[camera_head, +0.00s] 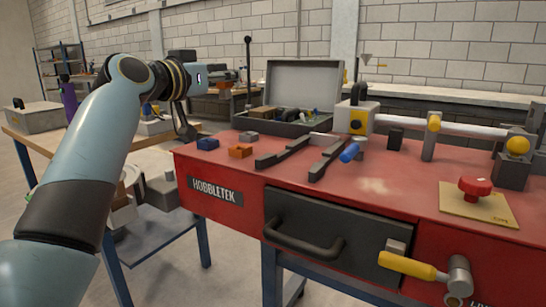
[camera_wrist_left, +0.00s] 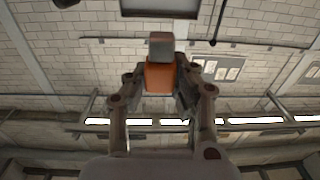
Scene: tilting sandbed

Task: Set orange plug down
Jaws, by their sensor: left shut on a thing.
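My left gripper (camera_head: 222,79) is raised above the back left of the red bench (camera_head: 225,168), in front of the brick wall. In the left wrist view my gripper (camera_wrist_left: 160,85) is shut on the orange plug (camera_wrist_left: 160,78). The plug is an orange block with a grey end (camera_wrist_left: 161,46) pointing away from the palm. It is clear of the bench top. In the head view the plug is small and partly hidden by the fingers. My right gripper is not in view.
A blue block (camera_head: 207,143), an orange block (camera_head: 240,151) and a grey block (camera_head: 248,136) sit on the bench's left part. An open grey case (camera_head: 300,84) stands behind. Dark bars (camera_head: 327,162) and a blue cylinder (camera_head: 349,152) lie mid-bench. A red knob (camera_head: 475,186) is right.

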